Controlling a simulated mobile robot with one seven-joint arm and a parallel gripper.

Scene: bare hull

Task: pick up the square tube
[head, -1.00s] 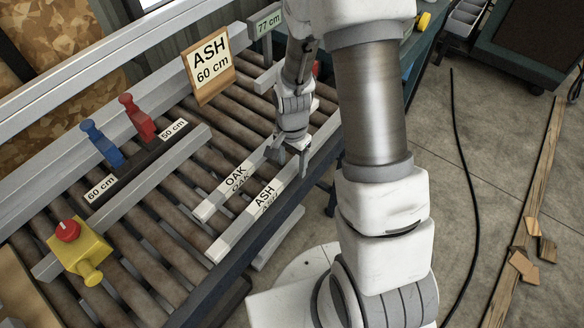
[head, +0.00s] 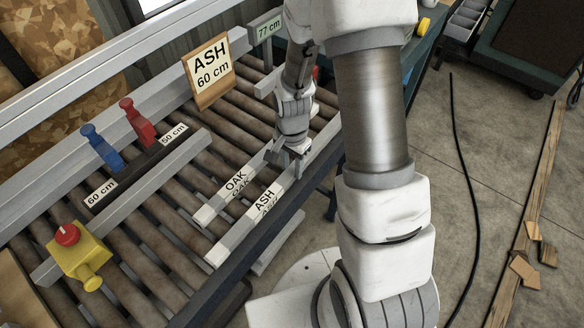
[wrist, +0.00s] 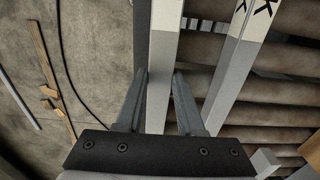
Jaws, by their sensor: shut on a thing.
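A long pale square tube labelled ASH (head: 238,232) lies along the conveyor's near edge. My gripper (head: 289,162) is at its far part, fingers pointing down. In the wrist view the tube (wrist: 158,95) runs between the two fingers of my gripper (wrist: 160,82), which is shut on it. A second pale tube labelled OAK (head: 212,205) lies beside it, apart from the fingers; it also shows in the wrist view (wrist: 226,75). The held tube appears to rest on the rollers still. Its far end is partly hidden by my gripper and arm.
The roller conveyor (head: 150,215) has a dark side rail. On it are a yellow box with a red button (head: 78,250), a blue clamp (head: 102,148) and a red clamp (head: 137,122). An ASH 60 cm sign (head: 209,70) stands behind. Wood scraps (head: 525,268) lie on the floor.

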